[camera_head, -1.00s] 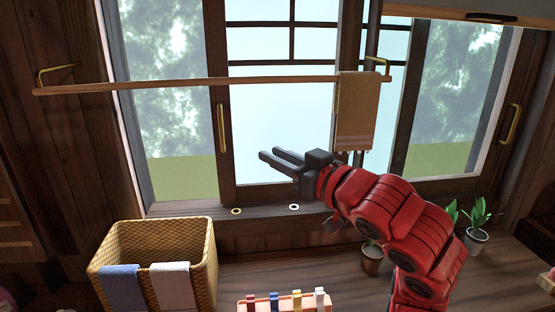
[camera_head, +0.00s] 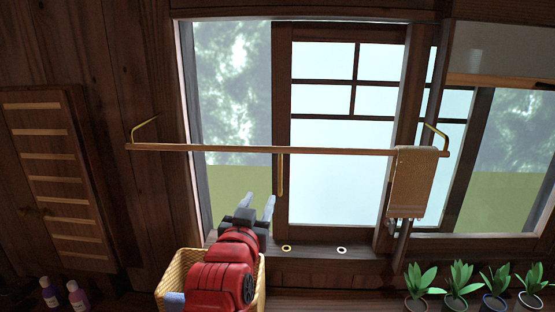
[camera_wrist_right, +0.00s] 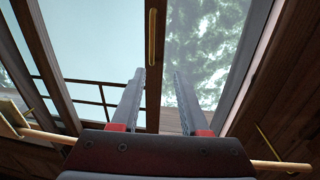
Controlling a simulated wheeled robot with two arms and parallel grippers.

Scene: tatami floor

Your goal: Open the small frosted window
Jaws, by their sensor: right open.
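The frosted window is a pale panel (camera_head: 335,180) in a dark wooden frame with a few dark bars near its top. A thin vertical brass handle (camera_head: 280,175) is on its left stile; it also shows at the top of the wrist view (camera_wrist_right: 152,32). My right gripper (camera_head: 256,206) is open and empty, below and slightly left of the handle, with its fingers pointing up. In the wrist view the open jaws (camera_wrist_right: 159,74) frame the stile below the handle, apart from it. My left gripper is not in view.
A wooden rail (camera_head: 270,149) on brass brackets crosses in front of the window, with a tan towel (camera_head: 412,185) at its right. A wicker basket (camera_head: 260,292) is below my arm. Potted plants (camera_head: 458,285) stand at lower right. A slatted wooden panel (camera_head: 50,190) is on the left wall.

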